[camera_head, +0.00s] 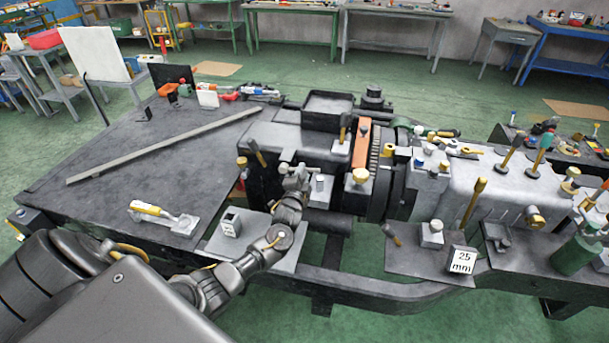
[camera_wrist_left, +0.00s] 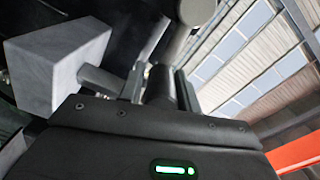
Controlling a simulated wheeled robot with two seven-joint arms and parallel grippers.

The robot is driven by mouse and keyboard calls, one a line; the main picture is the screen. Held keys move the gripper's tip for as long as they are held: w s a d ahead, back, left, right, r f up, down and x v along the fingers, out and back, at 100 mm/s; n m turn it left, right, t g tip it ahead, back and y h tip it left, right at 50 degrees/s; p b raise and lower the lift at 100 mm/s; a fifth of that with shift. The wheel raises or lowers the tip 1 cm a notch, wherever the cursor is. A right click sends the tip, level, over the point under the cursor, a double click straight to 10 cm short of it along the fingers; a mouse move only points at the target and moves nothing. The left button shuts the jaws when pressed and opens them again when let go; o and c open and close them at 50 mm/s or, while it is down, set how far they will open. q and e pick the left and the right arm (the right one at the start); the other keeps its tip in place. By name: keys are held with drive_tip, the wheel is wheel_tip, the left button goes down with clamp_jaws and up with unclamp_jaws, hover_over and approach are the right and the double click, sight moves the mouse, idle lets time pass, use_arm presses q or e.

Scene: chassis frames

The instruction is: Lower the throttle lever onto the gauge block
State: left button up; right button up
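A dark block marked "25 mm" (camera_head: 462,260), likely the gauge block, stands on a plate at the right front. A yellow-handled lever (camera_head: 474,202) leans upward just behind it. Other levers are about, and I cannot tell for sure which is the throttle lever. My left gripper (camera_head: 295,178) is well to the left of the marked block, by the front of the machine. In the left wrist view, the fingers (camera_wrist_left: 135,85) are near a grey rod (camera_wrist_left: 192,28), and a pale grey block (camera_wrist_left: 58,68) is beside them. Whether they close on anything is unclear. My right gripper is out of view.
A dark bench (camera_head: 150,160) with a long metal bar (camera_head: 165,145) fills the left. A yellow-handled lever (camera_head: 150,209) lies low on its front part. A small dark block (camera_head: 231,222) stands near my left forearm. Machine housings crowd the middle and right.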

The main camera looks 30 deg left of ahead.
use_arm(q)
drive_tip(key=shift+o, duration=1.4)
drive_tip(key=shift+s+d, duration=0.2)
drive_tip(key=shift+s, duration=0.2)
drive_tip(key=b+v, duration=0.1)
drive_tip(key=v, duration=0.8)
drive_tip(key=shift+s+b, duration=0.3)
drive_tip(key=shift+s, duration=0.1)
drive_tip(key=shift+d, duration=0.1)
